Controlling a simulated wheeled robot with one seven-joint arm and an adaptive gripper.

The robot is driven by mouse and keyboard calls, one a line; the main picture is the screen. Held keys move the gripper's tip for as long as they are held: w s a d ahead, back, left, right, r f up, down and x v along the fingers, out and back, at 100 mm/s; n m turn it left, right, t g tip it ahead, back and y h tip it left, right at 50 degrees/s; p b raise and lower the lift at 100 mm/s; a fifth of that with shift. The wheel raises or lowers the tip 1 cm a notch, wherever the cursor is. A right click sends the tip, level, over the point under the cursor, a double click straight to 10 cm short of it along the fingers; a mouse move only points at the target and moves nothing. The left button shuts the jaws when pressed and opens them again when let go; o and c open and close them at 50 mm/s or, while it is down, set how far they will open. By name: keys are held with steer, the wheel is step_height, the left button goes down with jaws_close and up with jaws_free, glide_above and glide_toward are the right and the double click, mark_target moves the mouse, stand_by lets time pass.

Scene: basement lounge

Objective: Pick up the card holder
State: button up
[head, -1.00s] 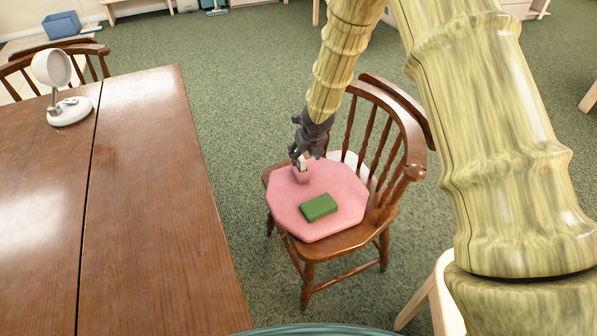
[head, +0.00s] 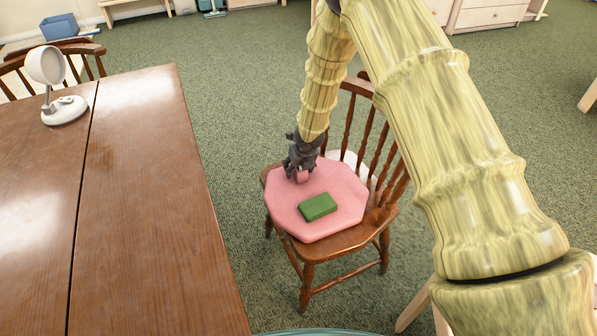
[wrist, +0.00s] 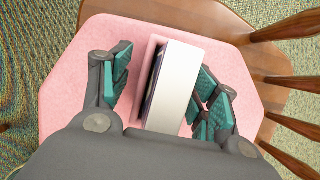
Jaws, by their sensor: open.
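The card holder (wrist: 172,88) appears to be the small pink block with a white face and a dark slot. It stands on the pink octagonal cushion (head: 345,190) on a wooden chair. In the head view, its pink side (head: 302,177) shows just below my gripper (head: 299,168), which hides the rest. In the wrist view, my gripper (wrist: 166,90) is open, with teal-padded fingers on both sides of the holder. A gap shows at the left finger; the right finger is close to the holder, and I cannot tell if it touches.
A green block (head: 318,207) lies on the cushion in front of the holder. The chair's spindled back (head: 372,135) rises to the right of my gripper. A wooden table (head: 150,200) with a white lamp (head: 60,108) stands at left. Green carpet lies between.

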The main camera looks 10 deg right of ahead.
steer(key=c, duration=1.1)
steer(key=shift+r, duration=0.2)
